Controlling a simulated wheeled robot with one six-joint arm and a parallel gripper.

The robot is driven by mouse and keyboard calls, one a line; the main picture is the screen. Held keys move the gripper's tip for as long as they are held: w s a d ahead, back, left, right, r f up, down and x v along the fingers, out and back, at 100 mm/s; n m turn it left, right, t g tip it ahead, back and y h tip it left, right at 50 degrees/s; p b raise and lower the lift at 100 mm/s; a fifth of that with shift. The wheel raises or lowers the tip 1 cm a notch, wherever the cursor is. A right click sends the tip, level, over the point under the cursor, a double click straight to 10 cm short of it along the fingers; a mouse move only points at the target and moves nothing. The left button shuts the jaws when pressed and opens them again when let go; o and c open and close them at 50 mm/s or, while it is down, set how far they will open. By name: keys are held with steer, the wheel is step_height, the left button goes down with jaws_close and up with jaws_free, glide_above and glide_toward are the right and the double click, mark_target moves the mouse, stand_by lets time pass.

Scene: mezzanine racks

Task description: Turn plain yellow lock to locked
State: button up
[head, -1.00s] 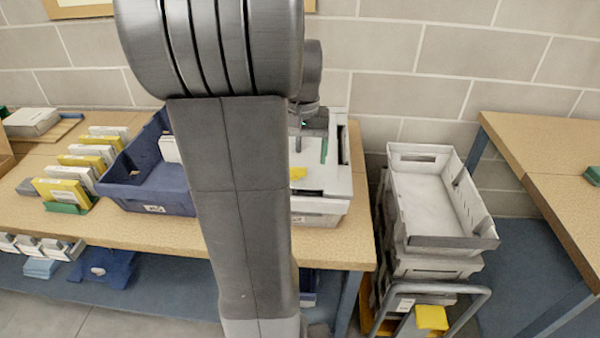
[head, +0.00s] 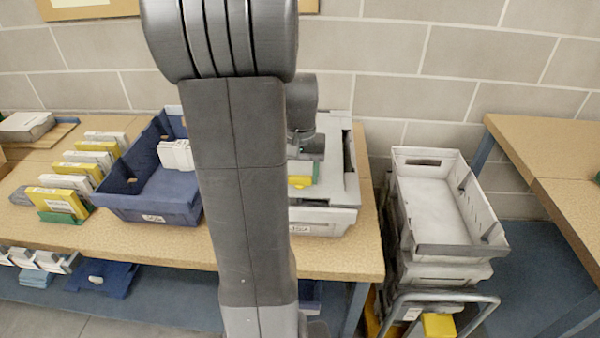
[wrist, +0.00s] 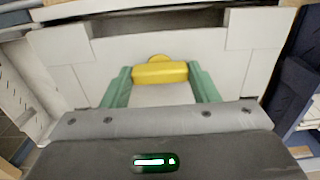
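The plain yellow lock (wrist: 160,73) shows in the wrist view as a yellow bar with a rounded yellow part behind it, on a pale grey surface. My gripper (wrist: 160,80) has its green fingers spread to the left and right of the bar, and the bar fills the gap. I cannot tell whether the fingers press on it. In the head view, yellow (head: 300,182) shows under my gripper (head: 305,168) at the grey case on the bench. My arm hides the case's left part. The lock's setting cannot be read.
A blue bin (head: 150,205) with white boxes stands left of the case. Yellow and white boxes stand in a row further left. Stacked grey crates (head: 435,205) on a trolley stand right of the bench. A second table (head: 560,150) is at the right.

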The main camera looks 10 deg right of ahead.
steer(key=c, duration=0.4)
steer(key=m+p, duration=0.1)
steer(key=m, duration=0.3)
steer(key=m+p, duration=0.1)
steer(key=m, duration=0.3)
steer(key=shift+m, duration=0.3)
steer(key=m, duration=0.4)
steer(key=m+p, duration=0.1)
steer(key=m, duration=0.4)
steer(key=shift+m, duration=0.3)
